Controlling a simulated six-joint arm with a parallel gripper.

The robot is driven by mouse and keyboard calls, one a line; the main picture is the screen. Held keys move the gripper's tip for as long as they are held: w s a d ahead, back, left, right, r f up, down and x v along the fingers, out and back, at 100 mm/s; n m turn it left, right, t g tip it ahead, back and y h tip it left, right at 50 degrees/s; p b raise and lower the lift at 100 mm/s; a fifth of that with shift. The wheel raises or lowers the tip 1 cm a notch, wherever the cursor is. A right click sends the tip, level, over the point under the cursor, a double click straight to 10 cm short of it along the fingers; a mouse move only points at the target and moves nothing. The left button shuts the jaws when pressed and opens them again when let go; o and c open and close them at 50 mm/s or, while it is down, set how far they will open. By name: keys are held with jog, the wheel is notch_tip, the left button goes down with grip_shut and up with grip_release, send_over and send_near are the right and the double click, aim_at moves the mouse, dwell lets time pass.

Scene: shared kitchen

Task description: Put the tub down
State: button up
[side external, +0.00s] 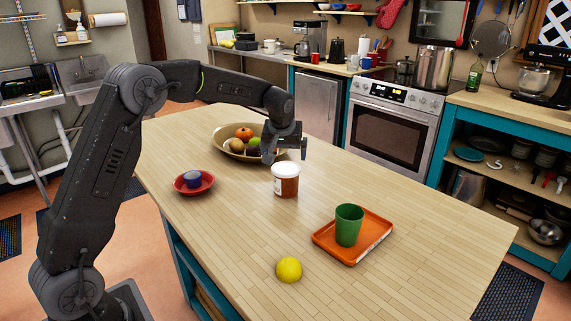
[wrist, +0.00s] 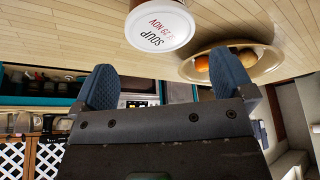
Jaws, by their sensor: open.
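The tub (side external: 286,181) is a brown container with a white lid, upright on the wooden island top. In the wrist view its lid (wrist: 161,27) reads "SOUP" with a date under it. My gripper (side external: 286,153) is above and slightly behind the tub in the side view, apart from it. In the wrist view its two blue-padded fingers (wrist: 166,85) are spread wide with nothing between them, and the tub is beyond the fingertips.
A wide bowl of fruit (side external: 222,144) stands close behind the tub. A red dish (side external: 180,187) holding a small blue thing is at left. An orange tray (side external: 362,252) bears a green cup (side external: 348,225). A lemon (side external: 289,269) lies in front. Bare wood surrounds the tub's front.

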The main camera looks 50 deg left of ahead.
jog(key=shift+v, duration=1.25)
jog(key=s+d+r+m, duration=0.2)
jog(key=s+d+r, duration=0.4)
jog(key=s, duration=0.2)
jog(key=s+d+f+m+t+h, duration=0.1)
jog(key=s+d+m, duration=0.2)
jog(key=s, duration=0.9)
jog(key=s+d+m+t+h, duration=0.1)
jog(key=s+d+m, duration=0.2)
jog(key=s, duration=1)
jog(key=d, duration=0.3)
jog(key=shift+s+d+f+h, duration=0.35)
jog(key=shift+d+h, duration=0.05)
